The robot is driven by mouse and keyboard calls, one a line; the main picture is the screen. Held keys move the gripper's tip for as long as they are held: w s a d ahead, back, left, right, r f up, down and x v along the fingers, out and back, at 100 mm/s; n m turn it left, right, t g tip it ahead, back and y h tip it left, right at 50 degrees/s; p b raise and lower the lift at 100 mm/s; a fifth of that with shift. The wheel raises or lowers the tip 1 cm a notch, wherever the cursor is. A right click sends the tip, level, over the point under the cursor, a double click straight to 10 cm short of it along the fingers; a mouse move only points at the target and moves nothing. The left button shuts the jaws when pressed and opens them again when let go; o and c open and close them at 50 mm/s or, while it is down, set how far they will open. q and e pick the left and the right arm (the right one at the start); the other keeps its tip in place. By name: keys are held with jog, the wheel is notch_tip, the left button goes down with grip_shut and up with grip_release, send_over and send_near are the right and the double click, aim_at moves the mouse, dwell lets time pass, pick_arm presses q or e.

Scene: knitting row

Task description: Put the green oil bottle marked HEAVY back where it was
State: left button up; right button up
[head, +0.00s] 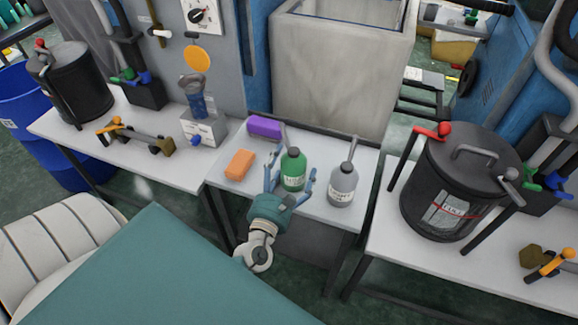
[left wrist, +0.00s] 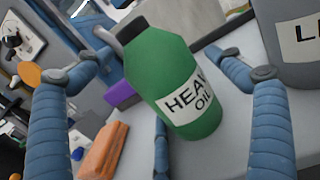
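The green oil bottle (head: 293,172), with a dark cap and a white label, stands on a small light table (head: 312,212). In the left wrist view the green bottle (left wrist: 178,85) shows "HEAVY OIL", its label partly cut at the right. My left gripper (head: 289,180) is open with its fingers spread around the bottle. In the wrist view, gaps show between the bottle and the side fingers; a third finger is low in front. My right gripper is not in view.
A grey bottle (head: 343,185) stands close right of the green one. An orange block (head: 240,164) and a purple block (head: 264,127) lie to its left. A black lidded pot (head: 450,190) stands on the right table. A grey bin (head: 340,65) rises behind.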

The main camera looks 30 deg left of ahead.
pick_arm(q)
jog(key=shift+b+v, duration=0.4)
jog(key=shift+v, duration=3.35)
